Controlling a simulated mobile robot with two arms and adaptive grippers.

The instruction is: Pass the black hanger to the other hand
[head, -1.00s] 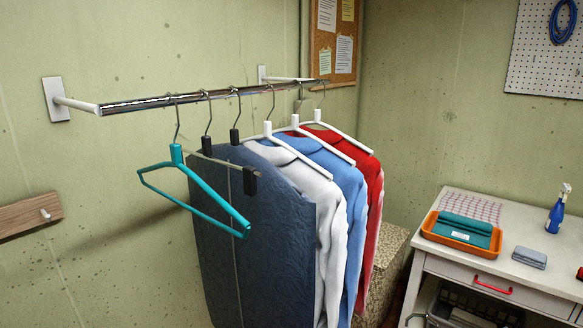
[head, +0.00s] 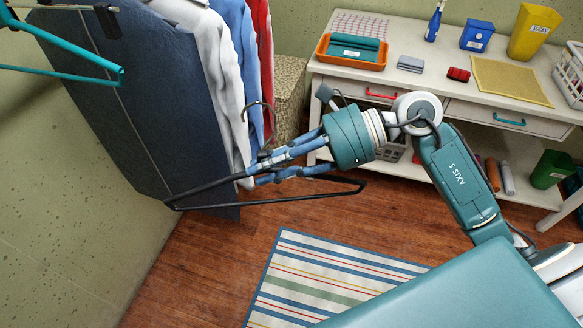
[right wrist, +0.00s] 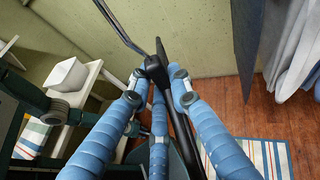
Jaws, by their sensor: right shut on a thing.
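In the head view the black hanger (head: 275,200) is held in the air in front of the hanging clothes. Its hook points up and its long lower bar runs below the fingers. My right gripper (head: 257,170) is shut on it close to the base of the hook. In the right wrist view the blue fingers of the right gripper (right wrist: 157,82) close around the neck of the hanger (right wrist: 178,120), with the metal hook beyond them. My left gripper is not in view.
A teal hanger (head: 70,46), a dark blue garment bag (head: 115,110), white (head: 205,50), blue and red garments hang at upper left. A white workbench (head: 440,85) with an orange tray (head: 322,48) stands behind. A striped rug (head: 310,265) lies on the open wooden floor.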

